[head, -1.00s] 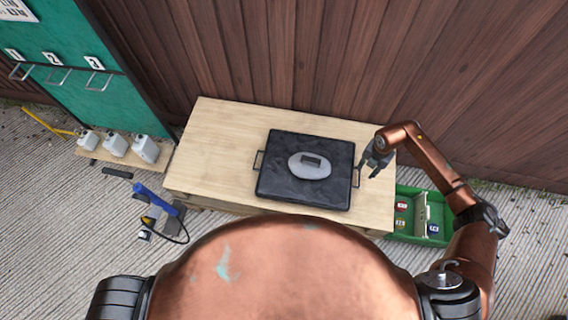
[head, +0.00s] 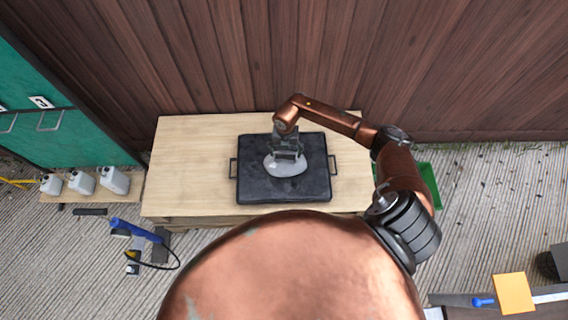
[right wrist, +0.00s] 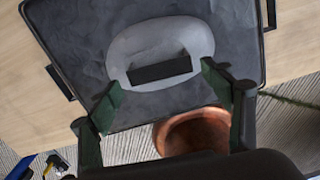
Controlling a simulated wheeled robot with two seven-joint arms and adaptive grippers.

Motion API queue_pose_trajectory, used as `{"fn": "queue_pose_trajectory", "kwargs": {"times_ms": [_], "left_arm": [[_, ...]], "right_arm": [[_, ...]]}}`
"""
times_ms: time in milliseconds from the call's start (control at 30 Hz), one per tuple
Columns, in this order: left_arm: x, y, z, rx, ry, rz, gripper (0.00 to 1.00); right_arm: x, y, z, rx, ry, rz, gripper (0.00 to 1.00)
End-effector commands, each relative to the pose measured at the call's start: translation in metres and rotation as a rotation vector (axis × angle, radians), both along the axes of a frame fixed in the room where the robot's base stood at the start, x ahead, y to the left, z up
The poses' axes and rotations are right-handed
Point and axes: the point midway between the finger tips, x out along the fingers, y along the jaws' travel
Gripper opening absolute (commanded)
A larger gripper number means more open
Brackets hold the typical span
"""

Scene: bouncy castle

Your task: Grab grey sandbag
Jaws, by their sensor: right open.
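The grey sandbag (head: 284,168) is a pale rounded bag with a dark handle strap on top. It lies on a black tray (head: 255,185) with a handle on each side. My right gripper (head: 288,155) is over the bag in the head view and hides its upper part and strap. In the right wrist view, the sandbag (right wrist: 190,40) and its strap (right wrist: 160,70) lie just beyond the fingertips of the right gripper (right wrist: 165,85). The fingers are spread apart with nothing between them. My left gripper is not in view.
The tray rests on a light wooden table (head: 190,160) against a brown plank wall (head: 300,60). White canisters (head: 82,182) stand on a board at left, near a blue pump-like tool (head: 135,230). A green bin (head: 425,180) is partly hidden behind my right arm.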

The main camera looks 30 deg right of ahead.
Motion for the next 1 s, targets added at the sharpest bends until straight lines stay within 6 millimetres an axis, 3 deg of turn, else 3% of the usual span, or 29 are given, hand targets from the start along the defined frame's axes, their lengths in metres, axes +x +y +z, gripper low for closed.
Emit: {"fn": "queue_pose_trajectory", "kwargs": {"times_ms": [200, 467, 1000], "left_arm": [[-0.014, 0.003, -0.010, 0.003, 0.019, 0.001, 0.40], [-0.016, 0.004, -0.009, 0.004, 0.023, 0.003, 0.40], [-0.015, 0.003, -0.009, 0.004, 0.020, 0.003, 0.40]], "right_arm": [[0.000, 0.001, -0.035, 0.002, 0.004, 0.000, 0.85], [0.001, 0.000, -0.037, 0.000, 0.000, 0.001, 0.85], [0.001, 0.000, -0.037, 0.000, 0.001, 0.001, 0.48]]}}
